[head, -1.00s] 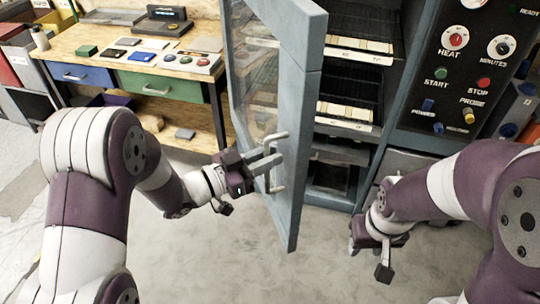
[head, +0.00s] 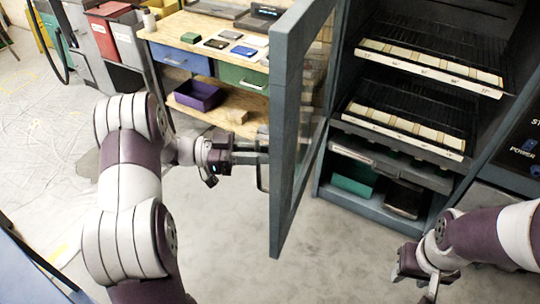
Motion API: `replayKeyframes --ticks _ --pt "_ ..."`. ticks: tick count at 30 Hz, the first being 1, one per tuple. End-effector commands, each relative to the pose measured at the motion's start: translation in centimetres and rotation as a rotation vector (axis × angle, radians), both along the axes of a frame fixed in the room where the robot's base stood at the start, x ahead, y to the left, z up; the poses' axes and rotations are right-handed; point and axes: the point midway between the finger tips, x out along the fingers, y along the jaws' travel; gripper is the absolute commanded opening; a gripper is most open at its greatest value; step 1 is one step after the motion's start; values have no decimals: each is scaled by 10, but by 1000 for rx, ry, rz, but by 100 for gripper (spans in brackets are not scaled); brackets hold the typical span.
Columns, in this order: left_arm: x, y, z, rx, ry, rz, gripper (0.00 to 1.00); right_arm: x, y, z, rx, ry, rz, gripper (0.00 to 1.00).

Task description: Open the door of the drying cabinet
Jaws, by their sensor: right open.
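The drying cabinet's door (head: 284,130) is a grey frame with a glass pane. It stands swung wide open, seen nearly edge-on, left of the cabinet's opening. My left gripper (head: 255,153) is at the door's outer side, its fingers at the handle (head: 262,178). The handle is mostly hidden by the fingers and the door's edge, so I cannot tell whether they are closed on it. The cabinet (head: 334,194) shows its inside. My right gripper (head: 412,284) is open and empty, low at the right, in front of the cabinet and apart from it.
Two racks (head: 430,72) with pale strips sit inside the cabinet, above a compartment holding a green box (head: 354,178). A wooden workbench (head: 190,24) with drawers stands behind my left arm. A purple bin (head: 197,95) is under it. The floor before the cabinet is clear.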

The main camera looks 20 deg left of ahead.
Motion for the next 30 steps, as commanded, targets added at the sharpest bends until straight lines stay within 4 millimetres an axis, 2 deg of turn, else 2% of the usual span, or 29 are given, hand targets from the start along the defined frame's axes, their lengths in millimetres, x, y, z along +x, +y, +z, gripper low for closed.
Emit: replayKeyframes --ticks 12,13,14,15,24,26,30 --pt "1 3 1 0 -3 3 0 0 0 0 0 0 0 43" --pt "1 3 1 0 -3 3 23 0 0 0 0 0 0 43" --pt "1 3 1 0 -3 3 32 0 0 0 0 0 0 43" --pt "1 3 1 0 -3 3 35 0 0 0 0 0 0 43" --pt "1 7 0 0 -2 4 35 0 0 -1 0 0 0 43" --pt "-1 14 -1 1 -3 5 35 0 0 -2 0 0 0 43" --pt "-9 49 -2 0 -2 8 35 0 0 -6 0 0 0 43"
